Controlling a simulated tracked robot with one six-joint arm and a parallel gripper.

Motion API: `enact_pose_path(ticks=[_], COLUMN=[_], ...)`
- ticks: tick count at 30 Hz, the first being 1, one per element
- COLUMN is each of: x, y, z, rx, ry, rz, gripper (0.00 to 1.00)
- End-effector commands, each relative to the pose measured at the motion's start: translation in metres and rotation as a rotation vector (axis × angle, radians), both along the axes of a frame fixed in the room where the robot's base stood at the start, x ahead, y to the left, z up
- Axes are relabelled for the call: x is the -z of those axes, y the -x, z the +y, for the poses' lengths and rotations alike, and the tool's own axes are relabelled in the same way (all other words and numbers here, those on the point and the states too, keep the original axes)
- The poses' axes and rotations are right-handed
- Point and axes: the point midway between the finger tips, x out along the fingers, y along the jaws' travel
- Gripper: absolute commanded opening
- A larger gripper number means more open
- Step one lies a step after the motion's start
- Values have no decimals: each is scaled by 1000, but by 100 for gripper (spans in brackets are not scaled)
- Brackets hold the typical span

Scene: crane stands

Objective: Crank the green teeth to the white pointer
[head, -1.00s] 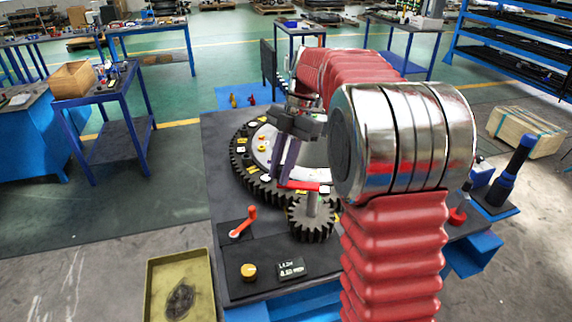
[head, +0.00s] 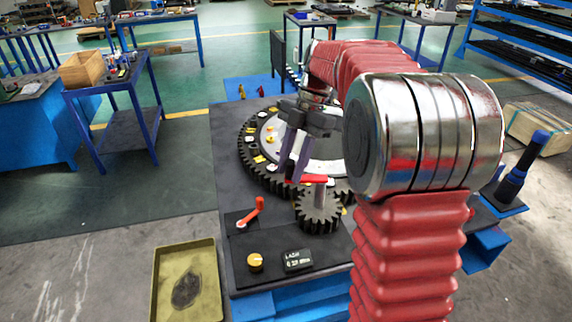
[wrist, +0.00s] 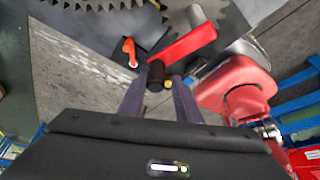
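The big toothed ring (head: 250,172) lies flat on the dark stand, with coloured and pale marks near its rim. I cannot make out green teeth or a white pointer; my arm hides the ring's right side. The small pinion gear (head: 318,213) meshes at its front. A red crank arm (head: 314,179) sits on the pinion's shaft; in the wrist view the crank arm (wrist: 185,43) ends in a dark handle (wrist: 155,76). My gripper (head: 292,172) has purple fingers close on both sides of that handle; it also shows in the wrist view (wrist: 159,85).
A small red lever (head: 250,213), a yellow knob (head: 255,262) and a small display (head: 298,260) are on the stand's front left. An olive tray (head: 212,255) lies on the floor. A blue cart (head: 120,115) stands left; floor between is clear.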

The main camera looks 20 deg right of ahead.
Motion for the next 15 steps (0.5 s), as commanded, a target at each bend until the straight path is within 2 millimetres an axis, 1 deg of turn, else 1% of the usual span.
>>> enact_pose_path(ticks=[1,5,15], x=[0,0,-3], y=[0,-1,-2], z=[-1,0,1], rx=[1,-1,-3], ry=[4,3,1], rz=[2,-2,-7], gripper=[29,39,39])
